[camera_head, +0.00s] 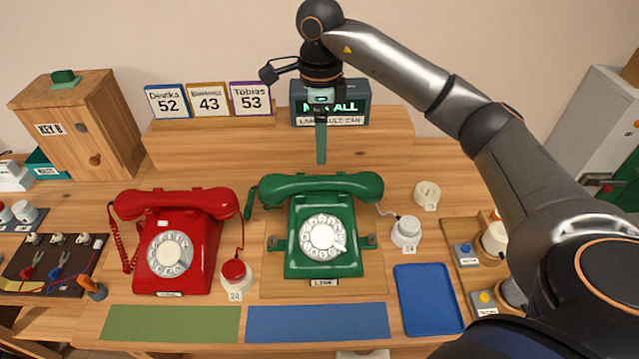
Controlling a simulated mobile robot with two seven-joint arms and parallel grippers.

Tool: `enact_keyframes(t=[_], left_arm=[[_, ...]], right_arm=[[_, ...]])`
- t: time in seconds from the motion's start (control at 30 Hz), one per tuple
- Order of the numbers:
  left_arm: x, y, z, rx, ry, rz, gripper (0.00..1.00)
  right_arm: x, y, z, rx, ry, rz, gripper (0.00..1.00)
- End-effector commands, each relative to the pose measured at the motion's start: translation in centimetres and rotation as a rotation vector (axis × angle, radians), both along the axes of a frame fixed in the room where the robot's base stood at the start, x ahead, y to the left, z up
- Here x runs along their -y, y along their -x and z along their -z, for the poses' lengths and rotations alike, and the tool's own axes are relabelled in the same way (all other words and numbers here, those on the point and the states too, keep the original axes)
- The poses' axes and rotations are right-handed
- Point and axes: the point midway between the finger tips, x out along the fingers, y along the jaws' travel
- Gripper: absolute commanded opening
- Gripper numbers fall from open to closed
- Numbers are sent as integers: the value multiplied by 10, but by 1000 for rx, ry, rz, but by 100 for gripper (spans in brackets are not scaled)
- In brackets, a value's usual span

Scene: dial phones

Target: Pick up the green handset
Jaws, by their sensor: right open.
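The green handset (322,186) rests across the top of the green dial phone (296,254), which stands on a wooden base in the middle of the table. My right arm comes in from the right, and my right gripper (321,150) points down above the handset, open and seemingly empty. Its finger shows as one narrow greenish strip, ending a little above the handset in the picture. The gap between its fingers cannot be made out from this angle. My left gripper is out of view.
A red phone (186,279) with its handset on stands to the left. A display box (357,101) and number cards (209,99) sit on the raised shelf behind. A blue tray (428,299) lies at right. Green (170,323) and blue (318,322) mats lie in front.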

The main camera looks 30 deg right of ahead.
Motion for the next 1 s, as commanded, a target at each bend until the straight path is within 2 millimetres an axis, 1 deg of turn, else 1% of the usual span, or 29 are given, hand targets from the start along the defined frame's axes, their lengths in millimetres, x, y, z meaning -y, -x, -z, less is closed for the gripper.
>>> enact_keyframes(t=[0.03,0.2,0.47,0.7,0.8,1.0], left_arm=[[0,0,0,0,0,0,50],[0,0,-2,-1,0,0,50],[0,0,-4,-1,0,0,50],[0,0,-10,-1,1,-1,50],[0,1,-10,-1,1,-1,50],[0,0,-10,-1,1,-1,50]], right_arm=[[0,1,12,-5,-1,-2,75],[-1,1,40,-4,-3,-3,75],[-1,1,61,-3,-4,-2,75],[1,3,97,-3,-5,-3,75],[1,2,104,0,-4,-2,75],[1,2,106,2,-5,-3,75]])
